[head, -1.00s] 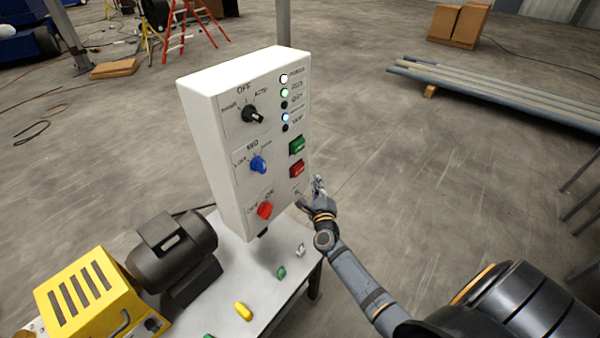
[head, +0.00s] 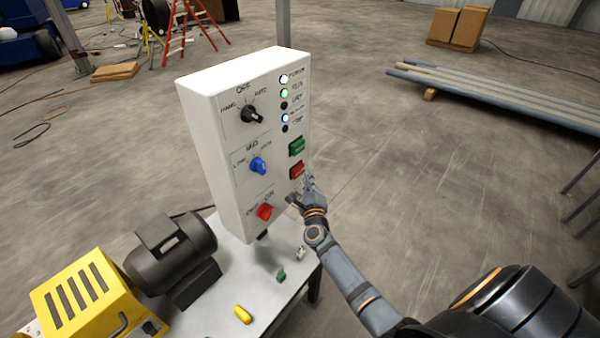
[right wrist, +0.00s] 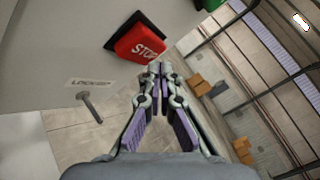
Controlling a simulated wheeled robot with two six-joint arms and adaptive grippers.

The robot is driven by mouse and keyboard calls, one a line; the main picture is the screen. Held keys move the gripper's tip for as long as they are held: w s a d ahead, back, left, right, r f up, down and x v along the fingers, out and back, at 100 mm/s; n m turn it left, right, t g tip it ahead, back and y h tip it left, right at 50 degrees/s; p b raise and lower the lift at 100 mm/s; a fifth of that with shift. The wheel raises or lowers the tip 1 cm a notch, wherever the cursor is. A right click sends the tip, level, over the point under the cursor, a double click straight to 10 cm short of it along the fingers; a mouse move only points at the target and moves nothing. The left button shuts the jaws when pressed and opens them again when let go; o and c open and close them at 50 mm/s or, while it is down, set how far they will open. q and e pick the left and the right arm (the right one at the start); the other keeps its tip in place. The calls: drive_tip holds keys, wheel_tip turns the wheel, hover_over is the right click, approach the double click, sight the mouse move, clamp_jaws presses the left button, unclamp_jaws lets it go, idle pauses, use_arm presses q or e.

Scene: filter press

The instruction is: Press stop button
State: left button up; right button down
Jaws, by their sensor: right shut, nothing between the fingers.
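The red stop button (head: 297,170) is on the right side of the white control box's front, below a green button (head: 297,146). In the right wrist view the red button (right wrist: 140,42) reads STOP and sits in a black frame. My right gripper (head: 307,180) is at the lower right edge of the box, close to the red button. In the right wrist view its shut, empty fingertips (right wrist: 159,68) are just below and right of the button; I cannot tell whether they touch it. My left gripper is not in view.
The control box (head: 218,150) also carries a black knob (head: 252,114), a blue knob (head: 258,165) and a red knob (head: 264,211). A metal peg (right wrist: 90,106) sticks out near the lockout label. A motor (head: 172,250) and yellow machine (head: 85,300) stand at left.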

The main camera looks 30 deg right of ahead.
idle(0.8)
drive_tip(key=shift+w+a, duration=0.2)
drive_tip(key=shift+w, duration=0.2)
drive_tip(key=shift+w+a+r+b, duration=0.1)
drive_tip(key=shift+w+a+b, duration=0.15)
drive_tip(key=shift+w, duration=0.3)
idle(0.8)
drive_tip(key=shift+s+d, duration=0.4)
drive_tip(key=shift+s, duration=0.55)
drive_tip(key=s, duration=0.1)
drive_tip(key=s+d+p, duration=0.1)
drive_tip(key=s, duration=0.1)
drive_tip(key=s+d, duration=0.1)
drive_tip(key=shift+s+p, duration=0.3)
drive_tip(key=shift+p, duration=0.05)
